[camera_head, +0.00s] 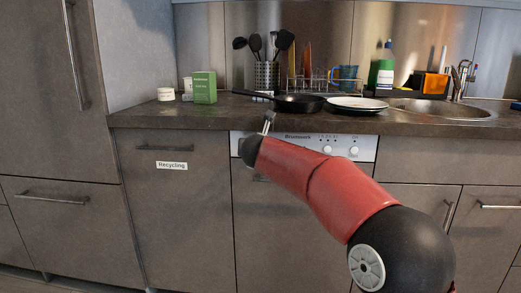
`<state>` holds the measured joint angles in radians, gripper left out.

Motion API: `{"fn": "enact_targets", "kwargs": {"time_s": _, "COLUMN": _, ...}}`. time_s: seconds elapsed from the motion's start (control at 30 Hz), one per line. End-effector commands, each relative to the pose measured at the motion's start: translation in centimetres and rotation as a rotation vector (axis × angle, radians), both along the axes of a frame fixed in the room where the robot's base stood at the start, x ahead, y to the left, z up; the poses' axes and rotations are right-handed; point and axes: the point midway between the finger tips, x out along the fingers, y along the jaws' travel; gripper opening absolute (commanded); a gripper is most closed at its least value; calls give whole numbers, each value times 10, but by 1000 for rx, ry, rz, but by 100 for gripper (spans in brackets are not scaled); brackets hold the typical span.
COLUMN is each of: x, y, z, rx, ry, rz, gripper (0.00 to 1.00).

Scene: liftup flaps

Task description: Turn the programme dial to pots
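The dishwasher's white control panel (366,147) runs under the countertop, partly covered by my red arm. Small round controls (327,149) show on its right part, with tiny lettering above that I cannot read. I cannot tell which control is the programme dial, or whether it is hidden behind my arm. My gripper (268,120) is in front of the panel's left end, with its fingers pointing up near the counter's front edge. It is too small to tell open from shut. Nothing shows held in it.
The countertop edge (180,120) juts just above the panel. A black frying pan (299,102) stands close above my gripper, with its handle to the left. A white plate (356,103) lies beside it. A drawer marked "Recycling" (172,166) is at the left.

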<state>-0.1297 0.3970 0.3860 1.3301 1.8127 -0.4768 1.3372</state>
Motion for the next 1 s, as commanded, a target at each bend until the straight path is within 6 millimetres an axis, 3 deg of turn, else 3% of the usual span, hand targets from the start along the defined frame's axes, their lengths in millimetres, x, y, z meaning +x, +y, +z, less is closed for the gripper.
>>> {"fn": "enact_targets", "kwargs": {"time_s": 0.53, "x": 0, "y": 0, "z": -2, "rx": 26, "ry": 2, "rz": 1, "gripper": 10}}
{"fn": "enact_targets", "kwargs": {"time_s": 0.57, "x": 0, "y": 0, "z": -2, "rx": 26, "ry": 2, "rz": 1, "gripper": 36}}
{"fn": "enact_targets", "kwargs": {"time_s": 0.7, "x": 0, "y": 0, "z": -1, "rx": 25, "ry": 1, "rz": 1, "gripper": 54}}
{"fn": "enact_targets", "kwargs": {"time_s": 1.0, "x": -1, "y": 0, "z": 0, "rx": 25, "ry": 0, "rz": 1, "gripper": 55}}
